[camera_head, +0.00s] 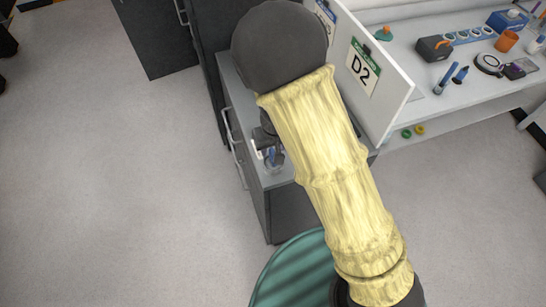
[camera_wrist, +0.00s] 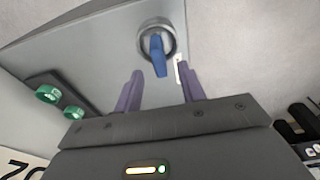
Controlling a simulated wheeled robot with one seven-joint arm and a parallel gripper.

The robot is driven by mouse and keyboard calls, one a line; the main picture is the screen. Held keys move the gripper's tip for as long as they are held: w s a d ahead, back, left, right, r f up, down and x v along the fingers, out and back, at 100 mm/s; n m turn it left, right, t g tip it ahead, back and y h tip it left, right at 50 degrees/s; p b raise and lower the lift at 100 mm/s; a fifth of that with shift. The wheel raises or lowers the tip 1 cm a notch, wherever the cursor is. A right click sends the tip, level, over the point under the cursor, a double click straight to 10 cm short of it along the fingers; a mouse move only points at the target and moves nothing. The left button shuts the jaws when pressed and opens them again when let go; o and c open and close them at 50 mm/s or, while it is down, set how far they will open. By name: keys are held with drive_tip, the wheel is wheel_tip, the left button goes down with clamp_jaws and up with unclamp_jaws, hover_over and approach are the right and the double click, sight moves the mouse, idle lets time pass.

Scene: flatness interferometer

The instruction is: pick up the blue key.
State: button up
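The blue key (camera_wrist: 158,54) stands in a round grey metal ring or dish (camera_wrist: 143,38) on a light grey surface in the wrist view. My gripper (camera_wrist: 162,74) has its two purple fingers spread apart, with nothing between them that I can see held. The key is ahead of the fingertips, roughly centred between them; the exact gap in depth is hard to tell. In the head view a small blue thing, likely the key (camera_head: 273,154), shows on the grey cabinet top beside my arm. My gripper is mostly hidden there behind the arm.
A dark strip with green round knobs (camera_wrist: 48,94) lies left in the wrist view. A white panel marked D2 (camera_head: 366,68) stands upright right of my arm. A bench (camera_head: 465,100) with tools is farther right. A teal striped round thing (camera_head: 290,275) is at the bottom.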

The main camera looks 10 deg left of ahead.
sight(273, 153)
wheel_tip(273, 153, down, 5)
drive_tip(key=shift+r, duration=0.2)
drive_tip(key=shift+w+f, duration=0.1)
drive_tip(key=shift+f, duration=0.2)
idle(0.5)
clamp_jaws()
